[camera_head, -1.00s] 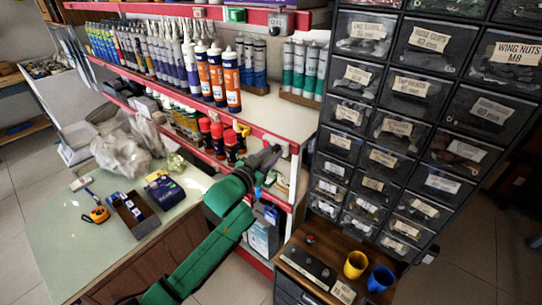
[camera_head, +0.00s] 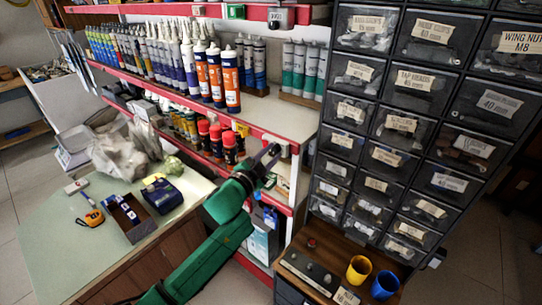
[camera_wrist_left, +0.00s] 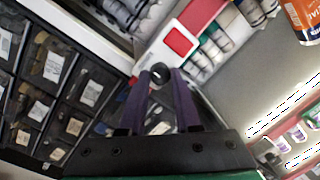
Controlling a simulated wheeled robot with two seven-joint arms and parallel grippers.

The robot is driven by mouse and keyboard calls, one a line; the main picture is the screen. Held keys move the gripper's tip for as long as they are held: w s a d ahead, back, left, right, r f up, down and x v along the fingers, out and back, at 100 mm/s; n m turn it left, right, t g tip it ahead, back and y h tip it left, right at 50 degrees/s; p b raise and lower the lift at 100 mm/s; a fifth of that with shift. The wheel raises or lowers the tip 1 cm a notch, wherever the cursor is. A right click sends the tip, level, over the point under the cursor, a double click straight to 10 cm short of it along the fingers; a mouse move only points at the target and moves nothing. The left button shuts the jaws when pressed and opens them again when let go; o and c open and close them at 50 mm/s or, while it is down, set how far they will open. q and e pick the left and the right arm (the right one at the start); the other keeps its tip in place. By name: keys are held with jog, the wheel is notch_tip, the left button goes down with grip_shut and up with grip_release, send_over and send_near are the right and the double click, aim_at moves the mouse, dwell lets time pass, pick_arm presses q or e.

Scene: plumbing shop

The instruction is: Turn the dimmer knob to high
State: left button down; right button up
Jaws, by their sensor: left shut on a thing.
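The dimmer knob, a small round black knob (camera_wrist_left: 160,72), sits between the fingertips of my left gripper (camera_wrist_left: 160,82) in the left wrist view. My left gripper is shut on it. In the head view my left gripper (camera_head: 273,152) is at the red front edge of the middle shelf, by a small pale box (camera_head: 279,144). The fingers and wrist hide the knob there, and its setting cannot be read. My right gripper is not in view.
A cabinet of labelled dark drawers (camera_head: 390,125) stands close to the right of my left gripper. Shelves with cartridges (camera_head: 229,75) and red-capped cans (camera_head: 229,148) are behind. Yellow (camera_head: 359,269) and blue (camera_head: 384,282) cups stand below right.

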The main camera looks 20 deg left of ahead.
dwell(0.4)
pick_arm(q)
jog(key=c, duration=0.6)
grip_release()
jog(key=shift+s+f, duration=0.1)
jog(key=shift+s, duration=0.2)
jog(key=b+v, duration=0.3)
jog(key=v, duration=1.1)
jog(key=shift+b, duration=0.3)
